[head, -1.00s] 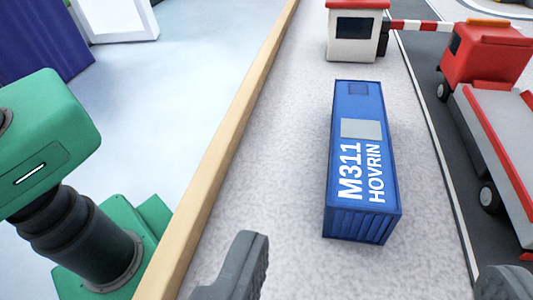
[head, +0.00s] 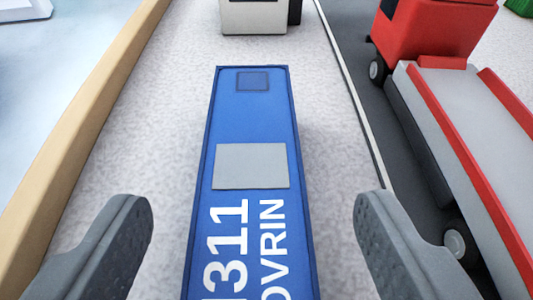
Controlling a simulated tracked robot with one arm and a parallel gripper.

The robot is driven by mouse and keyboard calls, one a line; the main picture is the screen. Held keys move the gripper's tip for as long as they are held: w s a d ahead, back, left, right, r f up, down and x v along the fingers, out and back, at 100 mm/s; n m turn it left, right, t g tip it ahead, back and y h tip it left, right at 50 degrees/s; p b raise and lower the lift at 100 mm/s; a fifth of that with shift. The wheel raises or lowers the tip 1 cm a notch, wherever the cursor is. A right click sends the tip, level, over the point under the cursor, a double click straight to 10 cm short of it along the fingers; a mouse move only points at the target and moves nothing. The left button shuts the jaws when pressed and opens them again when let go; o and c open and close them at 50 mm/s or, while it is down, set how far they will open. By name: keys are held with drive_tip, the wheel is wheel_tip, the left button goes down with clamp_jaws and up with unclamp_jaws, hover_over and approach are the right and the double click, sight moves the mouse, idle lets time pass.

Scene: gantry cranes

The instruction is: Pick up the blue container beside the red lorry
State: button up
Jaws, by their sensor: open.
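The blue container (head: 253,120) lies lengthwise in the middle of the head view, with white lettering and a grey patch on its top. Its near end runs out of the bottom of the picture. My gripper (head: 253,205) is open, with one finger to the left of the container and one to the right. Both fingers look apart from its sides; how high they are above the ground I cannot tell. The red lorry (head: 425,35) stands on the road to the right, with an empty grey flatbed (head: 470,130) edged in red.
A wooden edge (head: 85,130) runs along the left of the pale gravel ground. A white booth (head: 253,16) stands beyond the container's far end. The dark road with the lorry is close to my right finger. Gravel is clear on both sides of the container.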

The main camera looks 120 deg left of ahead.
sight(253, 190)
drive_tip(key=shift+b+x, duration=0.35)
drive_tip(key=shift+x, duration=1.15)
drive_tip(key=c, duration=1.2)
drive_tip(key=shift+o, duration=0.2)
drive_tip(key=shift+r, duration=0.15)
